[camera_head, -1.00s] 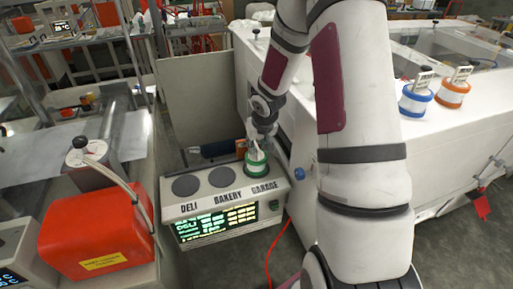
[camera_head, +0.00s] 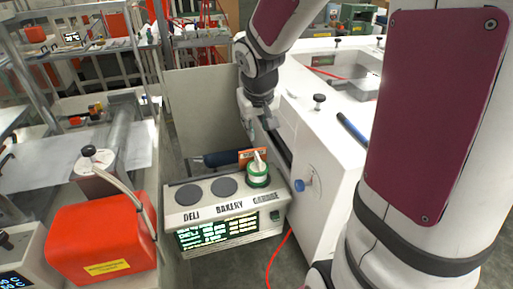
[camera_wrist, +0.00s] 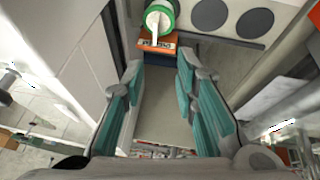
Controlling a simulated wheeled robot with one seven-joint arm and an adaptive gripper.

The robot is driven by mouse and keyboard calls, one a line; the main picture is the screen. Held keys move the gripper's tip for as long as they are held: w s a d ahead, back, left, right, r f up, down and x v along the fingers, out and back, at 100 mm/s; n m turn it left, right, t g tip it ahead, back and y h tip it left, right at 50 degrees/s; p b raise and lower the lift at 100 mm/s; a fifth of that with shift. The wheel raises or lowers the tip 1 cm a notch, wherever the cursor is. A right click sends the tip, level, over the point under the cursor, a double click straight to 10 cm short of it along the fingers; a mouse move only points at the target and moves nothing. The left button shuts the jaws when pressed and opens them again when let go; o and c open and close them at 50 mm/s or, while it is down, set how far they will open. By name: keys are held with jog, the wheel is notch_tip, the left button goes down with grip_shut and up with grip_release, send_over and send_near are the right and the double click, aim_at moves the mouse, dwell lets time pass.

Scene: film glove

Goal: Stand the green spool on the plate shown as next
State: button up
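The green spool (camera_head: 257,175), white with green flanges and a pale handle on top, stands upright on the right-hand plate, above the word GARAGE. It also shows at the top of the wrist view (camera_wrist: 160,16). The two dark round plates above DELI (camera_head: 188,195) and BAKERY (camera_head: 224,187) are empty. A lit display (camera_head: 215,231) is on the front of the plate box; its small text is too blurred to read surely. My gripper (camera_wrist: 160,68) is open and empty, with teal finger pads apart. It is behind and above the spool, clear of it.
An orange block with a dark blue handle (camera_head: 222,158) lies behind the plates. A tall grey panel (camera_head: 205,110) stands behind. A white cabinet (camera_head: 318,150) with a blue knob is close on the right. A red box (camera_head: 103,240) is at left, and a red cable crosses the floor.

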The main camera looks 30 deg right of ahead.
jog(key=s+a+r+y, duration=0.1)
jog(key=s+a+r, duration=0.2)
jog(key=s, duration=0.3)
jog(key=s+a+r+n+t, duration=0.1)
jog(key=s+a+r, duration=0.3)
jog(key=s+a, duration=0.2)
jog(key=s+a+r+n+y, duration=0.1)
jog(key=s+a+r, duration=0.3)
jog(key=s, duration=0.3)
jog(key=shift+s+a+r+y, duration=0.25)
jog(key=shift+s+y, duration=0.05)
jog(key=shift+s, duration=0.1)
jog(key=shift+w+f, duration=0.1)
